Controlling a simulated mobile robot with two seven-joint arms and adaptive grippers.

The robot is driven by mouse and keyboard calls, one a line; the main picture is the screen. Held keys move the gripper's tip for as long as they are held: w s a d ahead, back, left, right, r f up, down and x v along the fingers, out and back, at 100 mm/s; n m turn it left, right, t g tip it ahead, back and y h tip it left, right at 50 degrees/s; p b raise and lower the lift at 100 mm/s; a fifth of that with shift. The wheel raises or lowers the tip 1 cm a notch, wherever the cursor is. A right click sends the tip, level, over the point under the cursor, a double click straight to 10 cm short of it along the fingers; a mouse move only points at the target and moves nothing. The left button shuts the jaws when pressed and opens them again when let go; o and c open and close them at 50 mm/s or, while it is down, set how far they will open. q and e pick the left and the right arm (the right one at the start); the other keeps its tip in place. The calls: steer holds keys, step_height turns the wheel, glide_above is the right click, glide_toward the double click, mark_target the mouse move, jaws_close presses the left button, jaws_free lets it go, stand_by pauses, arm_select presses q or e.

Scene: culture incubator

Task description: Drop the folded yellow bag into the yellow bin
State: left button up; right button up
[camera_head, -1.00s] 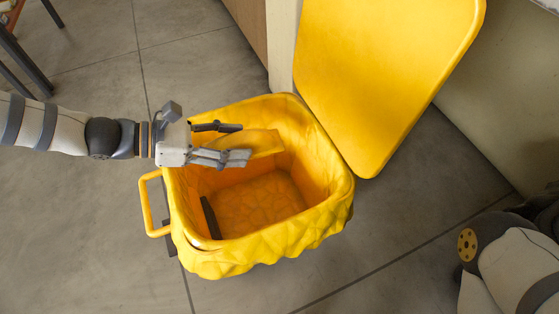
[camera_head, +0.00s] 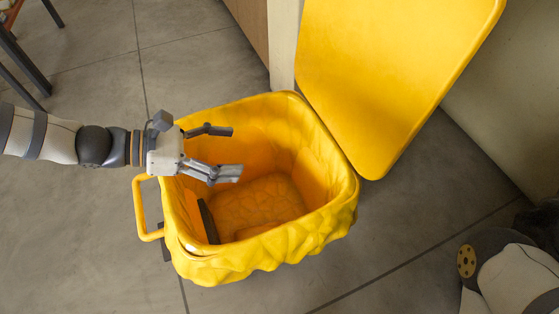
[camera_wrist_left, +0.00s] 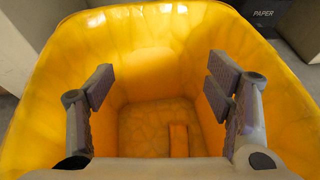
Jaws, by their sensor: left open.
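The yellow bin (camera_head: 268,252) stands open on the floor in the head view, and its walls fill most of the wrist view (camera_wrist_left: 40,105). My left gripper (camera_head: 235,152) is over the left part of the bin's opening, with its fingers spread and nothing between them. The wrist view also shows the open fingers (camera_wrist_left: 160,85) pointing down into the bin. A small orange-yellow rectangle, which looks like the folded yellow bag (camera_wrist_left: 178,140), lies at the bin's bottom, apart from the fingers. I cannot clearly make it out in the head view. My right gripper is not in view.
The yellow lid (camera_head: 385,80) stands raised behind the bin to the right. A handle (camera_head: 140,210) sticks out from the bin's left side. Chair legs (camera_head: 25,60) show at upper left. The grey floor (camera_head: 80,240) at left is clear.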

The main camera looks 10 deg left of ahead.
arm_select(q)
steer(key=v, duration=1)
steer(key=shift+s+a, duration=0.15)
steer(key=shift+a, duration=0.15)
